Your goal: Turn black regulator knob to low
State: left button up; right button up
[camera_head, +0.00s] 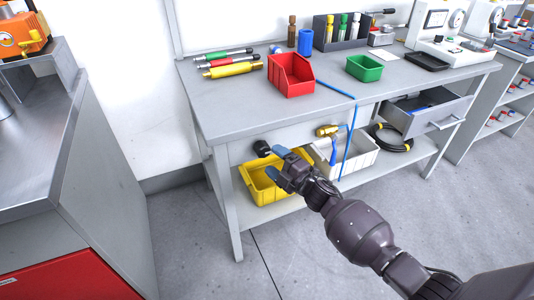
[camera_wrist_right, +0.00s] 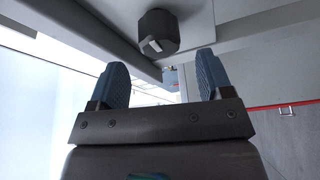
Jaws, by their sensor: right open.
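The black regulator knob (camera_head: 261,148) sticks out from the front of the workbench, below its top, near the left leg. In the right wrist view the knob (camera_wrist_right: 157,30) is a dark cylinder with a pale mark on its lower face, on a grey panel. My right gripper (camera_head: 275,162) is open, its blue fingertips close to the knob, which lies beyond them. In the wrist view the gap between the fingertips (camera_wrist_right: 162,72) is empty, and the knob appears above it. Contact is not visible. My left gripper is not in view.
A yellow bin (camera_head: 262,190) and a white bin (camera_head: 352,160) stand on the lower shelf. A brass fitting (camera_head: 327,130) with a blue hose (camera_head: 350,135) is right of the knob. An open drawer (camera_head: 425,115) juts out further right. The floor in front is clear.

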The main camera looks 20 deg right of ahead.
jog(key=shift+p+v, duration=0.3)
jog(key=shift+v, duration=2.35)
